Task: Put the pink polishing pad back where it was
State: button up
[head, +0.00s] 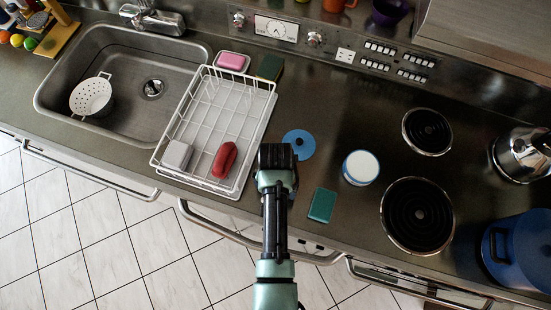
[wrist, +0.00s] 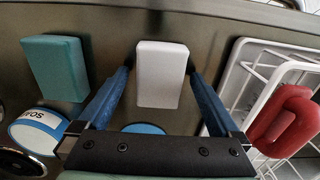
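A pink pad-like block (head: 232,61) lies on a pale base at the back of the counter, behind the wire rack, well away from my gripper. My gripper (head: 277,160) points down over the counter between the rack and a green pad (head: 321,205); my arm hides its fingers in the head view. In the wrist view, my gripper (wrist: 160,70) has its fingers apart on either side of a pale, almost white block (wrist: 162,75). A narrow gap shows at the left finger; the right finger is close to the block. That block is hidden in the head view.
The white wire rack (head: 240,120) holds a red object (head: 223,160) and a grey-white block (head: 177,154). A blue disc (head: 298,143) and a white-topped tin (head: 361,167) lie near my gripper. Coil burners (head: 418,215) are at right, the sink (head: 60,100) at left.

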jog(key=shift+r, duration=0.1)
notch_tip(320, 180, up, 12)
jog(key=w+r+n+t, duration=0.1)
jog(key=w+r+t, duration=0.7)
jog(key=w+r, duration=0.6)
jog(key=w+r+t, duration=0.2)
jog(key=r+t, duration=0.1)
jog(key=r, duration=0.5)
jog(key=w+r+t, duration=0.2)
jog(key=w+r, duration=0.1)
jog(key=r, duration=0.5)
notch_tip(320, 180, up, 17)
jog(key=s+n+t, duration=0.1)
jog(key=s+t, duration=0.1)
jog(key=t, duration=0.4)
jog(key=s+r+t, duration=0.4)
jog(key=s+r, duration=0.2)
jog(key=r, duration=0.3)
jog(key=s+r+n+t, duration=0.1)
jog(key=s+r+t, duration=0.3)
jog(key=s+r, duration=0.3)
notch_tip(320, 180, up, 2)
jog(key=shift+d+r+n+b, duration=0.15)
jog(key=shift+n+b, duration=0.15)
jog(key=shift+b, duration=0.15)
